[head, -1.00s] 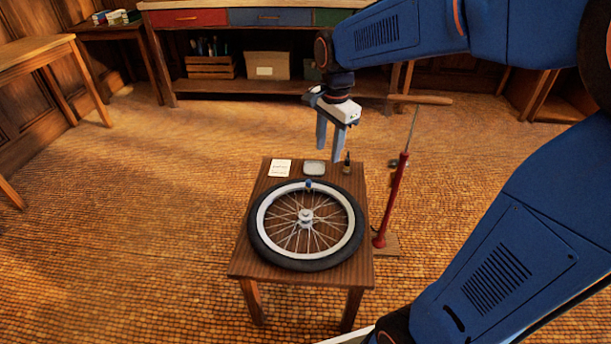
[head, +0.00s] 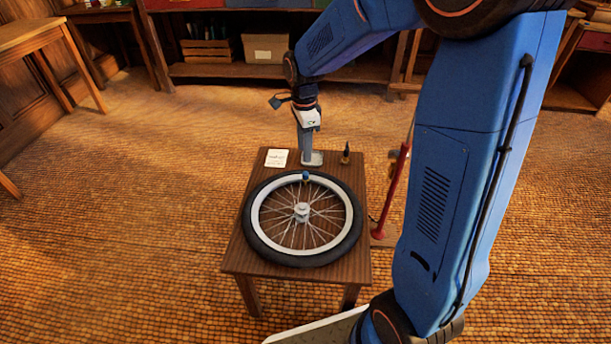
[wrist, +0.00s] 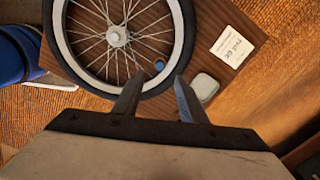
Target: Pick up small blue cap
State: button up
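The small blue cap (head: 306,175) sits at the far edge of the white wheel rim, at the top of the wheel (head: 262,238) lying flat on the small wooden table (head: 240,262). In the wrist view the cap (wrist: 160,66) shows between and beyond the fingertips. My gripper (head: 307,160) is above the far part of the table, just behind the cap and in front of the small tray. In the wrist view the fingers of my gripper (wrist: 158,82) are apart with nothing between them.
A small pale tray (wrist: 205,87) and a white note card (head: 277,158) lie behind the wheel. A small dark bottle (head: 346,154) stands to the right. A red pump (head: 393,195) stands on the floor right of the table.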

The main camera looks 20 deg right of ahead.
aim_at(305, 173)
jog(key=shift+f, duration=4.8)
grip_shut()
